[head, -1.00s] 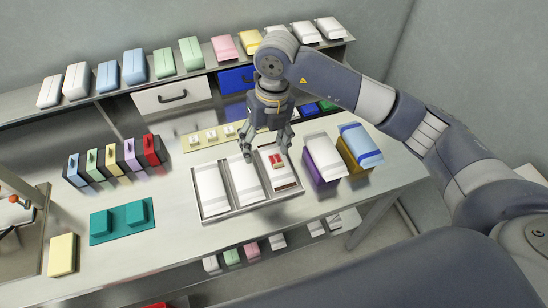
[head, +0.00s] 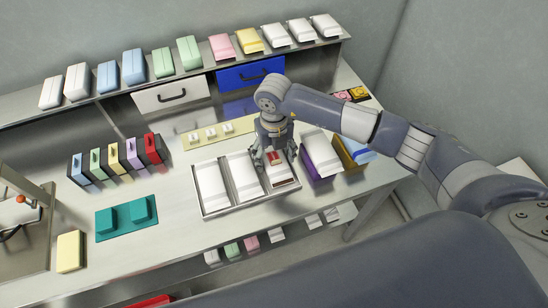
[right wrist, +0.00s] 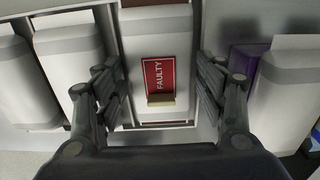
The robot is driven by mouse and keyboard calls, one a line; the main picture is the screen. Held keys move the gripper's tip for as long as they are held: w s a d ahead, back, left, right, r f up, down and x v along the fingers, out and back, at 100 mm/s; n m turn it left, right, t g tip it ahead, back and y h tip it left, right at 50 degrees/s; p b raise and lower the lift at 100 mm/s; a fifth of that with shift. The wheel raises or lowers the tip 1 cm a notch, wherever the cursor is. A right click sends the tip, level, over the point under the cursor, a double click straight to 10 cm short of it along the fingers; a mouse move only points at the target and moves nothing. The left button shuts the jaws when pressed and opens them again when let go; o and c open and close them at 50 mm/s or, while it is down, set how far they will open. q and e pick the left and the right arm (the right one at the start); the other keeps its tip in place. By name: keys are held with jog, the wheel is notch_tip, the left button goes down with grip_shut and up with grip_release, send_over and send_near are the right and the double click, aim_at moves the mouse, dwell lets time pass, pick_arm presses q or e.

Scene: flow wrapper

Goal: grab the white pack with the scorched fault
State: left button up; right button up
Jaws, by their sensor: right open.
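Three white packs lie side by side in a grey metal tray (head: 199,213). The right-hand white pack (right wrist: 155,30) carries a red tag (right wrist: 160,75) that reads FAULTY, with a cream block at its lower end. I cannot make out a scorch mark on it. My right gripper (head: 274,160) is open above that right-hand pack. In the right wrist view my fingers stand on either side of this pack, with nothing gripped. The middle white pack (head: 243,177) and the left white pack (head: 211,186) lie to the left. My left gripper is out of view.
A purple bin (head: 318,178) topped by a white pack (head: 322,152) stands close right of the tray. A yellowish bin (head: 350,157) with a blue pack is beyond it. Teal blocks (head: 127,216) sit to the left. Coloured packs line the back shelf.

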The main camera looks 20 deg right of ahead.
jog(key=shift+f, duration=0.25)
jog(key=c, duration=0.8)
jog(key=shift+c, duration=0.2)
jog(key=shift+r, duration=0.2)
